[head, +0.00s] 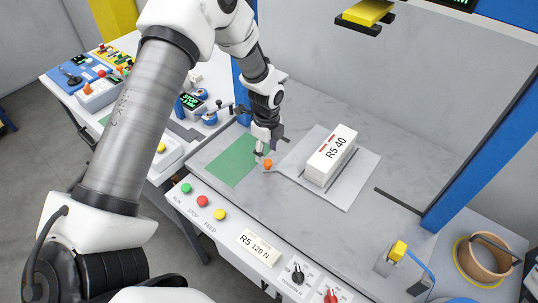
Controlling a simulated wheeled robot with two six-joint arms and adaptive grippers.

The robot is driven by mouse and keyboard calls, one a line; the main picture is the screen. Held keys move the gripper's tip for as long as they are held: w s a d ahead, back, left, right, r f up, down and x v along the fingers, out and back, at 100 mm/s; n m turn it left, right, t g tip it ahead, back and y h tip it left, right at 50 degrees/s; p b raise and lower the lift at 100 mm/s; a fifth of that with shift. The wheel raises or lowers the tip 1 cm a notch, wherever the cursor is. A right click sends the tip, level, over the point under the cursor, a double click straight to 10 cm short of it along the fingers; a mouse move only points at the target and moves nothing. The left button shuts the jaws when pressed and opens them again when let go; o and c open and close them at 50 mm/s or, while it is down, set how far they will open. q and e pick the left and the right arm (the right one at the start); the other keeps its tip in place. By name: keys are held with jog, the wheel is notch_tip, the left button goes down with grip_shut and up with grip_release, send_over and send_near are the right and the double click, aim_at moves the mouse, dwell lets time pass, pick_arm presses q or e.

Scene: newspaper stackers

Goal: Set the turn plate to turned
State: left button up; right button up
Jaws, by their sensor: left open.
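The turn plate (349,194) is a flat light grey plate on the grey worktop. A narrow arm runs from its left side to an orange knob (268,164). A white block marked "R5 40" (331,157) lies on the plate. My left gripper (264,153) points down at the orange knob, with its fingertips very close to it. It is open; whether a finger touches the knob I cannot tell. My right gripper is not in view.
A green patch (228,166) lies left of the knob. The front panel has RUN, STOP and FEED buttons (202,201) and a "R5 120 N" card (258,247). A blue post (478,150) stands right. A yellow block (367,12) is overhead. A control table (75,75) stands left.

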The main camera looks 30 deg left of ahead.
aim_at(268, 161)
pick_arm(q)
jog(key=f, duration=0.4)
jog(key=shift+w+f+p, duration=0.4)
jog(key=shift+s+r, duration=0.15)
jog(key=shift+s, duration=0.05)
grip_shut()
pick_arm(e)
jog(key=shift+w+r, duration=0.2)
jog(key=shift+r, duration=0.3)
pick_arm(q)
jog(key=shift+s+d, duration=0.15)
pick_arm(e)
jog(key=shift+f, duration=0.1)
